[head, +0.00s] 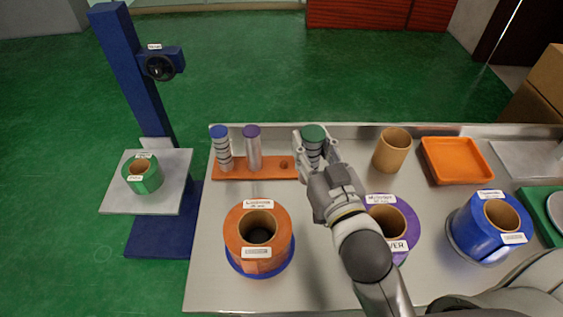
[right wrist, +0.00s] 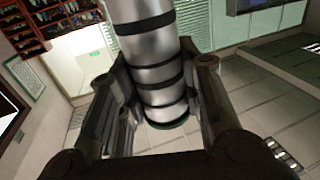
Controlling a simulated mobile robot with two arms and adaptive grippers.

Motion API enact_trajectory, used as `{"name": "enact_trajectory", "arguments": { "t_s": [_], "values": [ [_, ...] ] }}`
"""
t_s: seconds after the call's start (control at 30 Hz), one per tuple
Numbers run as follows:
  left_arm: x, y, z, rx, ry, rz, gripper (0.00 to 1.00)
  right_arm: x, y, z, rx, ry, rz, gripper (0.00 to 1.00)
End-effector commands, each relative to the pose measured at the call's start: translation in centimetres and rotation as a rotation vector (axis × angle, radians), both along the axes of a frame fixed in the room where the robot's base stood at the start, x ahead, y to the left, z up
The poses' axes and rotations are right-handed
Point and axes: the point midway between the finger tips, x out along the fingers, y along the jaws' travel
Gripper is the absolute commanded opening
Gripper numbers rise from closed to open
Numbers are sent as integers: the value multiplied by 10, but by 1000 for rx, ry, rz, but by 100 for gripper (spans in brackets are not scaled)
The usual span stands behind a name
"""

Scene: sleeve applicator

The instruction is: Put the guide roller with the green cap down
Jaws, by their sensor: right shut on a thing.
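The guide roller with the green cap (head: 314,133) is upright in my right gripper (head: 315,152), near the back edge of the table. In the right wrist view the same roller (right wrist: 155,60), silver with black bands, stands between the two fingers of the right gripper (right wrist: 160,95). The orange rack (head: 230,173) is to the left of the gripper. It holds a blue-capped roller (head: 222,150) and a purple-capped roller (head: 253,150), and an empty hole shows at its right. Whether the held roller's lower end touches anything is hidden. My left gripper is out of view.
An orange roll (head: 280,232), a purple roll (head: 408,215) and a blue roll (head: 465,232) stand on the metal table (head: 205,275). A cardboard core (head: 392,150) and an orange tray (head: 455,155) are at the back right. A blue stand (head: 140,80) with a green roll (head: 145,180) is left.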

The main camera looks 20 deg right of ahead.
Motion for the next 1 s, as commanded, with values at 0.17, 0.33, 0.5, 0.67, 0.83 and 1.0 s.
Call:
{"name": "enact_trajectory", "arguments": {
  "t_s": [0.17,0.33,0.5,0.67,0.83,1.0],
  "values": [
    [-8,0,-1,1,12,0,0,13,3,9,-7,1,7,6],
    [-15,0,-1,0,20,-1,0,46,5,-4,-8,3,6,6],
    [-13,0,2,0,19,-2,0,83,7,-21,-6,3,6,6],
    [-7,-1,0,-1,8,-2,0,112,8,-48,-5,7,5,6],
    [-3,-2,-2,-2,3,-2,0,132,10,-72,-5,5,7,6],
    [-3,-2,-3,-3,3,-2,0,141,10,-82,-4,2,6,6]
  ]
}}
